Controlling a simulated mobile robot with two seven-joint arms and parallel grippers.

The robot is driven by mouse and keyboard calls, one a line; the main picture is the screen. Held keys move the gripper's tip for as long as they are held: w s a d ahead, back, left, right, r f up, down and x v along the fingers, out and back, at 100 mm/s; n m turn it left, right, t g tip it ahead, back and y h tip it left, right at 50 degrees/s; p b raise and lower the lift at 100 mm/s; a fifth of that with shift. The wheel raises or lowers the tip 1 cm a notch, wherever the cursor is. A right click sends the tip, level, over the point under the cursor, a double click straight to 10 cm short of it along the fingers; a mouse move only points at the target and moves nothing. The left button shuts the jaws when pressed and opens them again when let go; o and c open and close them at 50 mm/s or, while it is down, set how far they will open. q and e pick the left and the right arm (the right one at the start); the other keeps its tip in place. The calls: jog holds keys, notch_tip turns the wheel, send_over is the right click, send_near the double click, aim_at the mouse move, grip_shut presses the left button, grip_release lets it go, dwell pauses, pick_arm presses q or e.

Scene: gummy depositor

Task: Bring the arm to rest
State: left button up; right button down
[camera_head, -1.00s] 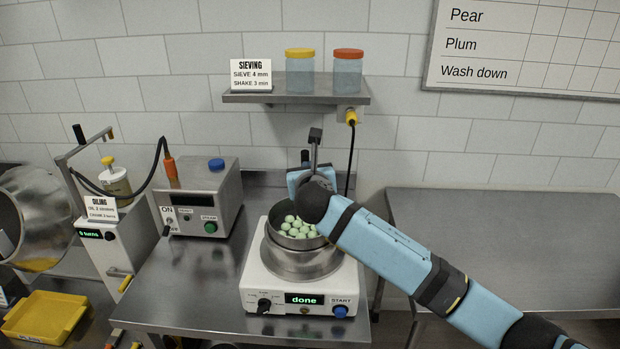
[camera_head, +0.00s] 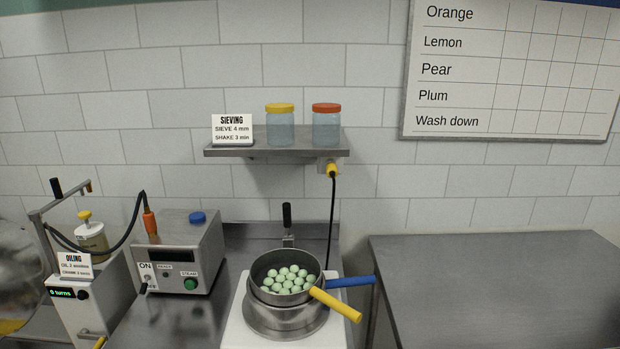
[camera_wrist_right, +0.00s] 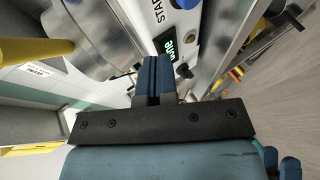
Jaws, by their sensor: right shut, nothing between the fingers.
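My right gripper (camera_wrist_right: 157,80) shows in the right wrist view, with its blue fingers together and empty. It is outside the head view. In the right wrist view it is in front of the white shaker machine (camera_wrist_right: 205,20), whose green display is partly seen; metal vessel parts (camera_wrist_right: 90,25) and a yellow handle (camera_wrist_right: 35,52) are at upper left. In the head view the sieve (camera_head: 270,263) holds several pale green balls and sits stacked on the machine. A yellow handle (camera_head: 335,305) and a blue handle (camera_head: 350,281) stick out to the right. My left gripper is in neither view.
A steam box (camera_head: 190,250) and the oiling station (camera_head: 85,290) stand to the left. A shelf (camera_head: 270,150) with two jars is above the machine. A steel table (camera_head: 490,290) at right is bare. A black lever (camera_head: 287,215) stands behind the sieve.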

jog(key=s+d+f+m, duration=0.4)
jog(key=s+d+m, duration=0.1)
jog(key=s, duration=0.2)
jog(key=s+d+f+m+h, duration=0.1)
jog(key=s+d+f+m, duration=0.3)
jog(key=s, duration=0.4)
jog(key=s+d+f+m+h, duration=0.1)
jog(key=s+d+f+m, duration=0.3)
jog(key=s+d+m, duration=0.2)
jog(key=shift+s+d+f+m+g, duration=0.25)
jog(key=shift+s+d+m+g, duration=0.1)
jog(key=shift+s+m, duration=0.75)
jog(key=shift+w, duration=0.1)
